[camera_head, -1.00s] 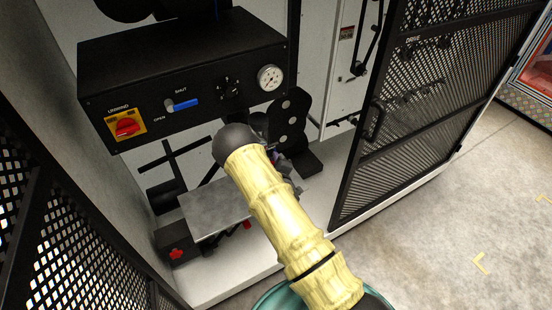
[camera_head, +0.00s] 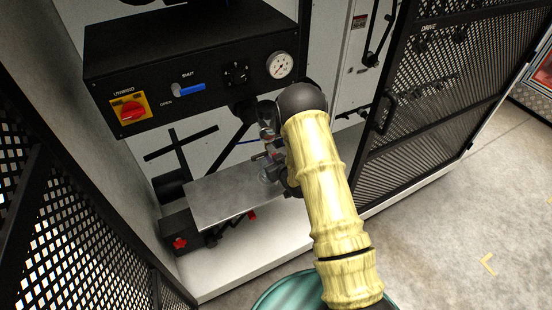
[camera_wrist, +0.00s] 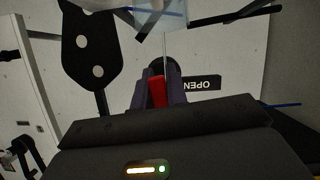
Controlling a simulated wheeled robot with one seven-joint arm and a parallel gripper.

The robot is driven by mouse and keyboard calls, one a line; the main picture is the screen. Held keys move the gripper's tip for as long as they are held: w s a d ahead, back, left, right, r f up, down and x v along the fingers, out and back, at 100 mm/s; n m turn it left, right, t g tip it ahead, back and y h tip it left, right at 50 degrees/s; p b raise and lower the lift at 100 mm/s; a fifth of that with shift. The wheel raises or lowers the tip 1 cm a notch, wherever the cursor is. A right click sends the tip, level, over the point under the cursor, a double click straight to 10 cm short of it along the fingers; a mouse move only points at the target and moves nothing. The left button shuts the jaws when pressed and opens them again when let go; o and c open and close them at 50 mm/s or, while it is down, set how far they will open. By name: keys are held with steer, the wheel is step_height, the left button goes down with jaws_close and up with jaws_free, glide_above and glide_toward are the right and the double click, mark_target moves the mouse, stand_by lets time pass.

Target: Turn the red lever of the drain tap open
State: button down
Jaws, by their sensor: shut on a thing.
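The red lever (camera_wrist: 158,92) of the drain tap shows in the wrist view between the two dark fingers of my gripper (camera_wrist: 159,90). My gripper is shut on it. A dark round part (camera_wrist: 156,66) is right behind the lever. A black plate reading OPEN (camera_wrist: 201,83), upside down in this view, lies just right of the fingers. In the head view my gripper (camera_head: 270,150) is above the right end of the metal tray, partly covered by my arm. I cannot make out the held lever there.
A black control panel (camera_head: 190,65) with a red UNWIND switch (camera_head: 133,110), a blue SHUT/OPEN handle (camera_head: 190,88) and a gauge (camera_head: 279,65) overhangs the metal tray (camera_head: 220,195). A mesh door (camera_head: 420,90) stands open at right. A black box with a red knob (camera_head: 180,243) is at lower left.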

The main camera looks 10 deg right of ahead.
steer(key=shift+a+m+y, duration=0.25)
steer(key=shift+m+y, duration=0.05)
steer(key=shift+m, duration=0.2)
steer(key=shift+s, duration=0.1)
steer(key=c, duration=1.4)
jaws_free()
steer(key=shift+s, duration=0.1)
steer(key=p+v, duration=0.2)
steer(key=v, duration=1.5)
steer(key=shift+r, duration=0.35)
steer(key=shift+d, duration=0.1)
